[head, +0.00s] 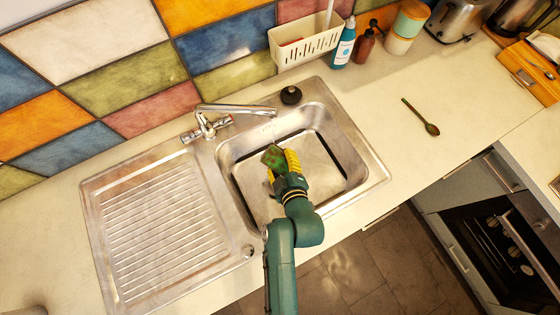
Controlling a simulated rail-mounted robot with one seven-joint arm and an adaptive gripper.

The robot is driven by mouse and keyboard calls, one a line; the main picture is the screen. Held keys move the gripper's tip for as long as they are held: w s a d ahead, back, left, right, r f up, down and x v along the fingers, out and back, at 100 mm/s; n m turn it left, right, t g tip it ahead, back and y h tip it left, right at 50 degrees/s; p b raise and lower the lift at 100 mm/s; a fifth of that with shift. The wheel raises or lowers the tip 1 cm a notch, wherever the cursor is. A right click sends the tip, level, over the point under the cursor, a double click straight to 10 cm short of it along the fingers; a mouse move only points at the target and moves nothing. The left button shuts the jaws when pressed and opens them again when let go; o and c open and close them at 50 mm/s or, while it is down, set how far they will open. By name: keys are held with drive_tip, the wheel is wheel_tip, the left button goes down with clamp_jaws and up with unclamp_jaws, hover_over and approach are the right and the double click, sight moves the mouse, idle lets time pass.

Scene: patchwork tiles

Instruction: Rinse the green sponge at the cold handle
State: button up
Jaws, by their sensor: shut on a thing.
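My gripper (281,166) is over the sink basin (336,128), with its yellow fingers shut on the green sponge (272,155). The sponge is dark green with brownish patches, and part of it is hidden by the fingers. The chrome faucet (208,124) stands at the back left of the basin, and its spout (240,109) reaches right over the basin's back edge. The sponge is apart from the spout, nearer the front. The faucet has small handles at its base with red marks; I cannot tell which is the cold one. No water stream shows.
A ribbed drainboard (165,225) lies left of the basin, empty. A black round stopper (291,95) sits on the back rim. Behind stand a cream basket (305,45), a blue bottle (344,43) and a brown dispenser (366,44). A spoon (420,117) lies on the right counter.

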drive_tip(key=w+d+f+b, duration=0.1)
drive_tip(key=w+b, duration=0.3)
drive_tip(key=w, duration=0.2)
drive_tip(key=shift+w+d+f, duration=0.2)
drive_tip(key=shift+w, duration=0.15)
drive_tip(key=shift+d, duration=0.15)
drive_tip(key=shift+s+d, duration=0.15)
drive_tip(key=shift+d, duration=0.3)
drive_tip(key=shift+a, duration=0.2)
drive_tip(key=shift+a, duration=0.45)
